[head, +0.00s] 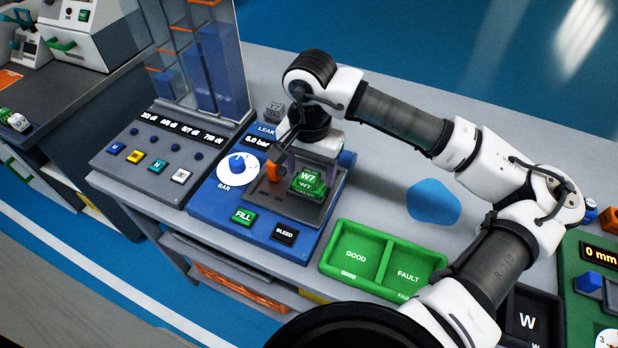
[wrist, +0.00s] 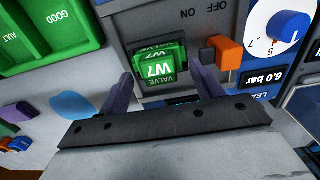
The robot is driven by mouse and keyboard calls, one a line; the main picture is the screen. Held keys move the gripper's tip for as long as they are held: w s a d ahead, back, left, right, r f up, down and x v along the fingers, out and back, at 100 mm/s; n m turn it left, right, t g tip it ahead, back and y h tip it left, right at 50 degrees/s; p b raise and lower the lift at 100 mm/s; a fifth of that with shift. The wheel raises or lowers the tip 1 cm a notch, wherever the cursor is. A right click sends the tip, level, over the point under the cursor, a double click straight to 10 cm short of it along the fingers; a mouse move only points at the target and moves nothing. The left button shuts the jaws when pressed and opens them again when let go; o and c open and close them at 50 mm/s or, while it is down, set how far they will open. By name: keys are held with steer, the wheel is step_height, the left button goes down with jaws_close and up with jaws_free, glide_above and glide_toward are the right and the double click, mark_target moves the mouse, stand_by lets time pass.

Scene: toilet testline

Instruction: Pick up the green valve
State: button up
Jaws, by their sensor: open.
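The green valve (head: 307,181), marked W7, sits on a grey plate of the blue leak test panel (head: 228,212). It also shows upside down in the wrist view (wrist: 159,67). My gripper (wrist: 161,82) is open, with one purple finger towards each side of the valve. In the wrist view the fingertips lie near the valve's lower edge with the valve between their lines. I cannot tell whether they touch it. In the head view my wrist is just behind and above the valve and hides part of the panel.
An orange switch (wrist: 222,52) stands close beside the valve and one finger. A blue dial (head: 237,164) and FILL and BLEED buttons are on the panel. A green GOOD/FAULT tray (head: 383,258) lies to the right. Bare bench with a blue patch (head: 433,201) lies behind it.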

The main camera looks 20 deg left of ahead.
steer(key=shift+f, duration=1.1)
steer(key=c, duration=0.8)
steer(key=shift+r, duration=0.1)
